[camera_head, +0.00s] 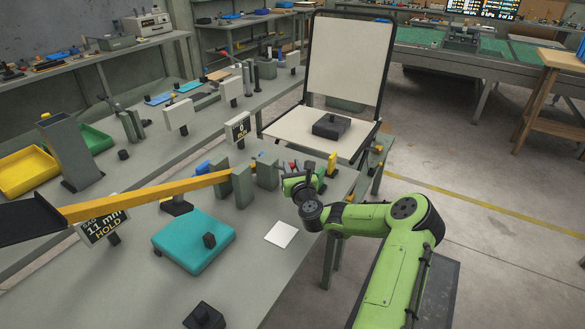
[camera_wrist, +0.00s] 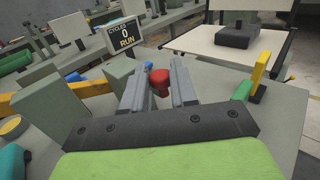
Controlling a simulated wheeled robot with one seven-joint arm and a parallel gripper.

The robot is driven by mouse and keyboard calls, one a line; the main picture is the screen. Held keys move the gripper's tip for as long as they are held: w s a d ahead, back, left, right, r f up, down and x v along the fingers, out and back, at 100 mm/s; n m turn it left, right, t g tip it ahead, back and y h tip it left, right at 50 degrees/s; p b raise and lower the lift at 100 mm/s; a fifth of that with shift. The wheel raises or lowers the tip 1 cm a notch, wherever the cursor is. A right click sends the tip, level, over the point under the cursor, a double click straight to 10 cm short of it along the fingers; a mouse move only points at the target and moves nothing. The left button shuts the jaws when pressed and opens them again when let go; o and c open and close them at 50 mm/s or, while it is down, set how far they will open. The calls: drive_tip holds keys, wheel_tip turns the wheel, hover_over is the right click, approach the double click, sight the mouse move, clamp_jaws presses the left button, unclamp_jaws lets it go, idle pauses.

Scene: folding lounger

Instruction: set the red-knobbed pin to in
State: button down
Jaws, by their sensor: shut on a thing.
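The red-knobbed pin shows in the wrist view as a red knob (camera_wrist: 159,77) between the fingers of my gripper (camera_wrist: 158,82). My gripper is shut on the knob, with a grey finger on each side. The pin's shaft below the knob is mostly hidden, so I cannot tell how deep it sits. In the head view my gripper (camera_head: 296,172) is at the bench's right end, beside the grey blocks (camera_head: 266,172); a bit of red shows there. The lounger (camera_head: 305,128) stands behind, with its back panel upright and a dark block (camera_head: 331,125) on its seat.
A yellow lever (camera_head: 150,196) runs left from the grey blocks. A yellow upright piece (camera_head: 332,163) stands just right of my gripper. A sign reading "RUN" (camera_wrist: 124,33) stands behind. A teal cushion (camera_head: 193,240) and a white card (camera_head: 281,234) lie on the bench front.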

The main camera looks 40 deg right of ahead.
drive_tip(key=shift+w+a+r+p, duration=0.2)
drive_tip(key=shift+w+p, duration=0.35)
drive_tip(key=shift+p, duration=0.1)
drive_tip(key=shift+w+a+p, duration=0.25)
drive_tip(key=shift+w+p, duration=0.35)
drive_tip(key=shift+w, duration=0.05)
drive_tip(key=c, duration=1.3)
unclamp_jaws()
drive_tip(key=shift+f, duration=0.1)
drive_tip(key=o, duration=0.3)
drive_tip(key=shift+w+f, duration=0.1)
drive_tip(key=shift+o, duration=0.2)
drive_tip(key=b+v, duration=0.8)
drive_tip(key=v, duration=0.8)
